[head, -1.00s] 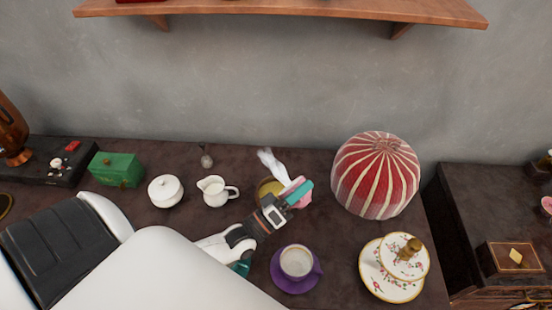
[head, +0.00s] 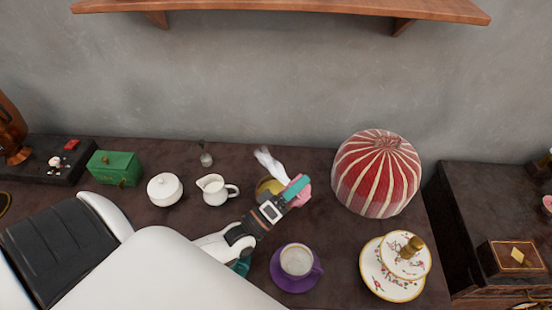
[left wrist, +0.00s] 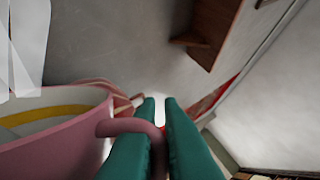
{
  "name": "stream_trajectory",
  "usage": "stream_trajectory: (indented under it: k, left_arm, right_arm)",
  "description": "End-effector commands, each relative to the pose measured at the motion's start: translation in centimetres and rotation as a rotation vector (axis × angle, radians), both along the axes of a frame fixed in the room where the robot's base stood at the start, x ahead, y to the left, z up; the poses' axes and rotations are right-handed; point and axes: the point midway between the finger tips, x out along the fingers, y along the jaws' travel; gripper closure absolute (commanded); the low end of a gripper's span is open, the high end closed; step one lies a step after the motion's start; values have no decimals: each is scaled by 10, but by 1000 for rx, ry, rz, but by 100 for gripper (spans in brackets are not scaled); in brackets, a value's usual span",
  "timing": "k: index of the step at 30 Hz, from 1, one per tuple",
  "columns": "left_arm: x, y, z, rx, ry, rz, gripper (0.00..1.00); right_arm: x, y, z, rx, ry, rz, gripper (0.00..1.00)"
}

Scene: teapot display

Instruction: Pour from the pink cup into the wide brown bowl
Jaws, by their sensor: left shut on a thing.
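The pink cup (head: 304,197) is held by my left gripper (head: 295,187), whose teal fingers are closed around its handle. In the left wrist view, the cup (left wrist: 60,152) shows a pale inside with a yellow band, and the fingers (left wrist: 160,105) pinch the loop of the handle. The cup appears tilted. The brown bowl (head: 267,187) with a yellowish inside stands just left of and behind the cup, partly hidden by my gripper. A white wispy shape (head: 268,160) hangs above it. My right gripper is out of view.
A white creamer (head: 211,187) and lidded sugar pot (head: 164,189) stand left of the bowl. A red striped dome (head: 377,174) is close on the right. A cup on a purple saucer (head: 292,285) and a floral lidded dish (head: 392,268) are in front.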

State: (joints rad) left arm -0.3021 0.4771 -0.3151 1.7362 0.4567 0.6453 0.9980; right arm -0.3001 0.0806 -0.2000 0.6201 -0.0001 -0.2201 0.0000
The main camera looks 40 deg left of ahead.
Motion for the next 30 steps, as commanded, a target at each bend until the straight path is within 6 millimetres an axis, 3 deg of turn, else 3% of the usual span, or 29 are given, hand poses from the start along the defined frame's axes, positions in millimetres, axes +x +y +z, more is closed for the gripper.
stream_trajectory:
  k: [30]
  left_arm:
    - [2,14,8,-124,-4,-7,100]
  right_arm:
    - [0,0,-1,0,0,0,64]
